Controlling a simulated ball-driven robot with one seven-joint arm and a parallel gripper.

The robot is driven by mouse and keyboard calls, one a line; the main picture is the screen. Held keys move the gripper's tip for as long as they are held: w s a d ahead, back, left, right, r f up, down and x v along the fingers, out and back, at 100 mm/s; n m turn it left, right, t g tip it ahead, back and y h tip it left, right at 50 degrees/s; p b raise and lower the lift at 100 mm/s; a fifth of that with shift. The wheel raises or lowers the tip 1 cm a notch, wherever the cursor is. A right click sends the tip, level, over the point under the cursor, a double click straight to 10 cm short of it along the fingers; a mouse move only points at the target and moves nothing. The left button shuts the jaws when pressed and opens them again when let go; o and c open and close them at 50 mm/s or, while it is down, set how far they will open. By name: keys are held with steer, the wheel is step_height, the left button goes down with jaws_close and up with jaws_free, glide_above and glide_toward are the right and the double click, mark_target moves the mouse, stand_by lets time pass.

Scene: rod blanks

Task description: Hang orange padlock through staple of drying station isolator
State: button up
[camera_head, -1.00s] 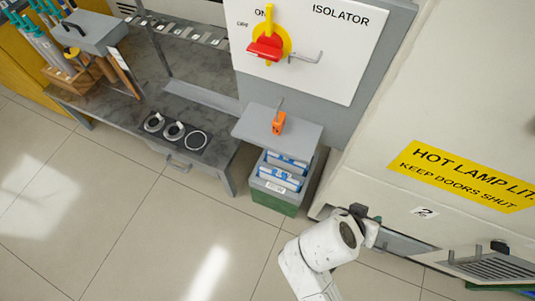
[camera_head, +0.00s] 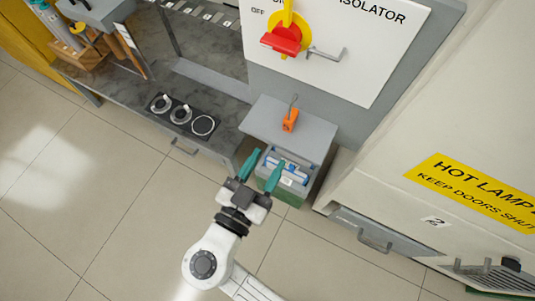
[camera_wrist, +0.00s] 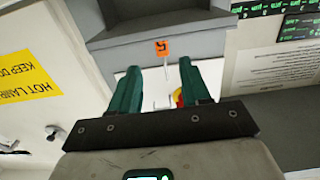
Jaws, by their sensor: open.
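The orange padlock (camera_head: 290,121) stands on a small grey shelf (camera_head: 262,118), its thin shackle upward. It also shows in the wrist view (camera_wrist: 162,48), beyond my fingertips. The isolator (camera_head: 380,55) is a white panel above the shelf, with a red handle (camera_head: 281,40) on a yellow disc. The metal staple (camera_head: 327,54) sticks out to the right of the handle. My gripper (camera_head: 262,168) has teal fingers, open and empty, in front of and below the shelf, apart from the padlock. The fingers also show in the wrist view (camera_wrist: 158,78), where they partly hide the panel.
A green and grey bin (camera_head: 296,188) with blue-and-white packs stands under the shelf. A dark bench (camera_head: 130,100) with round fittings (camera_head: 181,115) is at left. A large pale cabinet (camera_head: 430,130) with a yellow warning label stands at right. The tiled floor in front is clear.

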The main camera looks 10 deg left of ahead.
mark_target(287, 128)
steer(key=x, duration=0.9)
steer(key=shift+w+f, duration=0.15)
steer(key=shift+w, duration=0.05)
steer(key=shift+b+x, duration=0.4)
steer(key=shift+x, duration=0.85)
steer(key=shift+b, duration=0.55)
steer(key=c, duration=0.9)
steer(key=shift+o, duration=0.2)
steer(key=shift+r, duration=1.65)
